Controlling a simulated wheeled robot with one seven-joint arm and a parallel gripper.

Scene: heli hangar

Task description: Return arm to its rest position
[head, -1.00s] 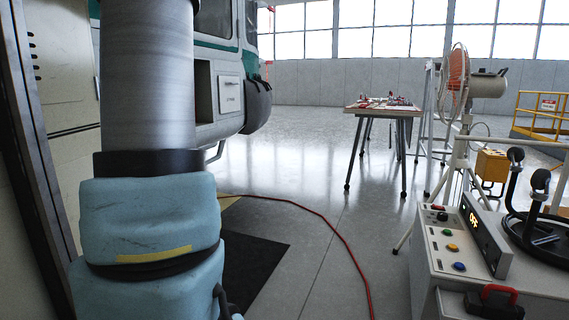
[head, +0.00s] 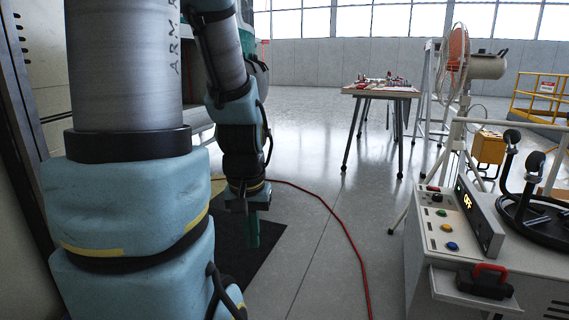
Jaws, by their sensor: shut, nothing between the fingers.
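My arm fills the left of the head view, with a thick grey link and light blue padded joints close to the camera. Its far part bends over and hangs down, ending in my gripper (head: 252,232). My gripper points downward in the open air above the black mat (head: 262,262). Its green fingers are together and nothing is held between them. My near arm links hide part of what stands behind at the left.
A fan (head: 460,70) and a table with small items (head: 380,92) are farther back. A red cable (head: 335,225) crosses the floor.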

